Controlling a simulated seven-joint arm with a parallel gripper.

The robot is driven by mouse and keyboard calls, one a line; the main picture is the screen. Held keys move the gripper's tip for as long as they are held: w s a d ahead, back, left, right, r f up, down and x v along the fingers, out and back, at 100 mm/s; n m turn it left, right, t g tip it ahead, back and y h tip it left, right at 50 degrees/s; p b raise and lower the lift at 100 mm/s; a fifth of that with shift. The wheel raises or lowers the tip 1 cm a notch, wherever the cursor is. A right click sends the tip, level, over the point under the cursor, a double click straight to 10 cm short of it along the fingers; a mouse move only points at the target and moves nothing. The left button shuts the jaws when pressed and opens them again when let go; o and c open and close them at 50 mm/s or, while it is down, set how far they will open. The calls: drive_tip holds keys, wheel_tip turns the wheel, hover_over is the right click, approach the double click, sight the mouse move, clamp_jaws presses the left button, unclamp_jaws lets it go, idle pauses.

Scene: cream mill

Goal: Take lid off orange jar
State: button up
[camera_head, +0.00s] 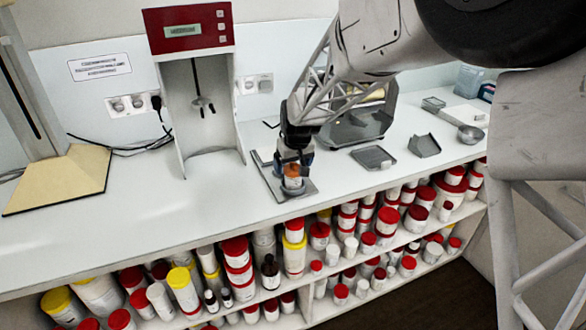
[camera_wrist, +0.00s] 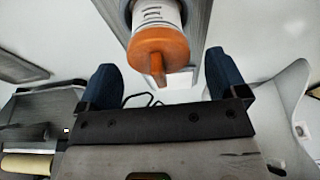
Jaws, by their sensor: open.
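The jar (camera_head: 293,184) has a white body and an orange lid (camera_head: 292,170). It stands on a grey metal plate (camera_head: 268,184) near the front edge of the bench. In the wrist view the orange lid (camera_wrist: 158,50) has a raised ridge across its top, and the white jar body (camera_wrist: 157,13) with a printed label shows beyond it. The lid is on the jar. My gripper (camera_wrist: 163,75) is open, with its two blue fingers apart. The lid lies between and just beyond the fingertips, and I see no contact. In the head view my gripper (camera_head: 293,158) is right at the lid.
A red-topped mixer (camera_head: 190,30) stands to the left on the white bench (camera_head: 120,210). Grey trays (camera_head: 373,157) and a balance (camera_head: 362,125) are to the right. Shelves below hold several red- and yellow-lidded tubs.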

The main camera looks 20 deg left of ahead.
idle(0.3)
drive_tip(key=c, duration=0.9)
drive_tip(key=shift+r, duration=0.1)
drive_tip(key=shift+c, duration=0.2)
drive_tip(key=shift+r, duration=0.75)
wheel_tip(320, 180, up, 2)
drive_tip(key=s+d+r, duration=0.1)
drive_tip(key=s+d, duration=0.8)
drive_tip(key=s, duration=0.4)
drive_tip(key=shift+d+r, duration=0.15)
drive_tip(key=shift+r, duration=0.05)
drive_tip(key=shift+r, duration=1.1)
drive_tip(key=shift+r, duration=1.4)
